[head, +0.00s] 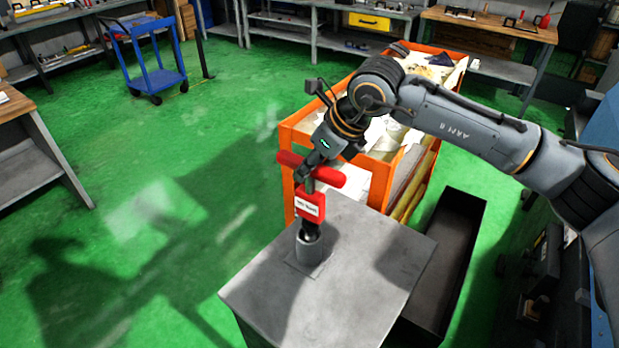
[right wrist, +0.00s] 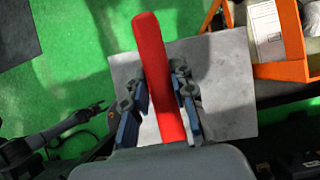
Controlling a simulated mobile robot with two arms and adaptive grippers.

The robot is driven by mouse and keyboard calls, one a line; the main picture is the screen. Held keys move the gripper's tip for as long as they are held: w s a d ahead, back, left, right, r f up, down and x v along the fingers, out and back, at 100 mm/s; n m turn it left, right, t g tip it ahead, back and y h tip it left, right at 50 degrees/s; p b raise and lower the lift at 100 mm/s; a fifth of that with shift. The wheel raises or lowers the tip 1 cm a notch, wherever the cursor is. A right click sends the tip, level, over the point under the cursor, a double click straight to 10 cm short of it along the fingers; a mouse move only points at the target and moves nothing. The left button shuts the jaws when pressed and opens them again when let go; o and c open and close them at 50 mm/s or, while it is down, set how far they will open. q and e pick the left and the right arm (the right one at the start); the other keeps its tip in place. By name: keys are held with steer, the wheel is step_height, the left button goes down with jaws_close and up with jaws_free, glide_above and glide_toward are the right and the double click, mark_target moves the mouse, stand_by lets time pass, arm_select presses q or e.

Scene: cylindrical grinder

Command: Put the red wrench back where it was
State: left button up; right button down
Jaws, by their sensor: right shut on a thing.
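The red wrench (head: 309,205) is T-shaped, with a red crossbar, a red label block and a dark lower end. It stands nearly upright over a short grey cylindrical holder (head: 316,252) on the grey cabinet top (head: 350,290). Its lower end meets the holder's mouth; how deep it sits I cannot tell. My right gripper (head: 312,171) is shut on the wrench just at the crossbar. In the right wrist view, the red crossbar (right wrist: 160,60) runs between the fingers. My left gripper (right wrist: 97,108) shows small and dark at the left there, its opening unclear.
An orange bin (head: 285,140) with papers stands directly behind the cabinet. A dark open trough (head: 455,235) lies to its right. A blue cart (head: 150,75) and workbenches stand farther back. The green floor (head: 130,220) to the left is clear.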

mark_target(310, 185)
steer(key=shift+f, duration=0.8)
step_height(310, 185, down, 3)
steer(key=shift+p, duration=0.85)
steer(key=shift+f, duration=0.15)
steer(key=c, duration=1.1)
jaws_free()
steer(key=shift+s, duration=0.1)
arm_select(q)
steer(key=shift+w+r, duration=0.25)
steer(key=shift+r, duration=0.25)
steer(key=shift+w+r, duration=0.2)
steer(key=shift+r, duration=0.3)
steer(key=shift+f, duration=0.15)
